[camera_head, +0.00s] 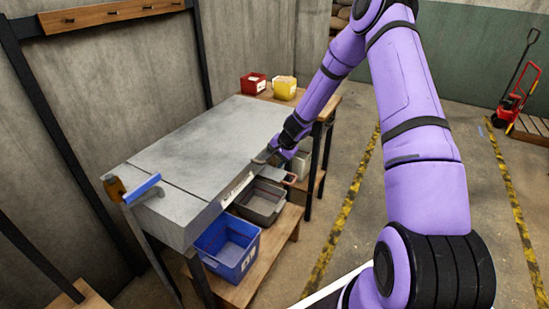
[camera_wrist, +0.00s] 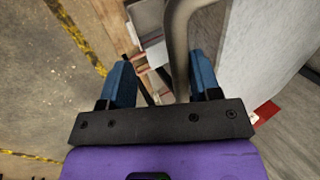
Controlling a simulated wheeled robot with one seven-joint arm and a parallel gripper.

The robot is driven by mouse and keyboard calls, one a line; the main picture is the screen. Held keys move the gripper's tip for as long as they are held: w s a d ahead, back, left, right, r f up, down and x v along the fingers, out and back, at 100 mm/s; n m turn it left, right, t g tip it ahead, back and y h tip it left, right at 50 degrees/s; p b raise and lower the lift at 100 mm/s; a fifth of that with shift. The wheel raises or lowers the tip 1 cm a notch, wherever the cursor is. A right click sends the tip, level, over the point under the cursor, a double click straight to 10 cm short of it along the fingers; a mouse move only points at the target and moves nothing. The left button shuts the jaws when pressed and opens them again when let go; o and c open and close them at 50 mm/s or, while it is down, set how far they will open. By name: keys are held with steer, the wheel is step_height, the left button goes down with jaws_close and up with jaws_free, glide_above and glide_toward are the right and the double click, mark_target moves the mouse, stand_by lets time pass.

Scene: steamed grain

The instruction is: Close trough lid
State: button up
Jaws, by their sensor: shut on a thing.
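The trough is a long grey metal box (camera_head: 180,222) on dark legs beside the wall in the head view. Its lid (camera_head: 215,135) is a broad flat grey sheet lying level across the top, with a seam near the left end. My gripper (camera_head: 267,154) is at the lid's right-hand front edge. In the wrist view, a bent grey bar handle (camera_wrist: 177,45) passes between the blue fingers of my gripper (camera_wrist: 163,78). My gripper is shut on this handle. My arm hides part of the trough's far right end.
A blue bin (camera_head: 227,250) and a grey bin (camera_head: 262,200) sit on a low wooden shelf under the trough. The floor to the right is clear, with a red pallet jack (camera_head: 510,105) far off.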

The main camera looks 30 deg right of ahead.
steer(key=shift+s+d, duration=0.15)
steer(key=shift+d, duration=0.05)
steer(key=v, duration=1)
steer(key=shift+r, duration=0.4)
steer(key=shift+a, duration=0.2)
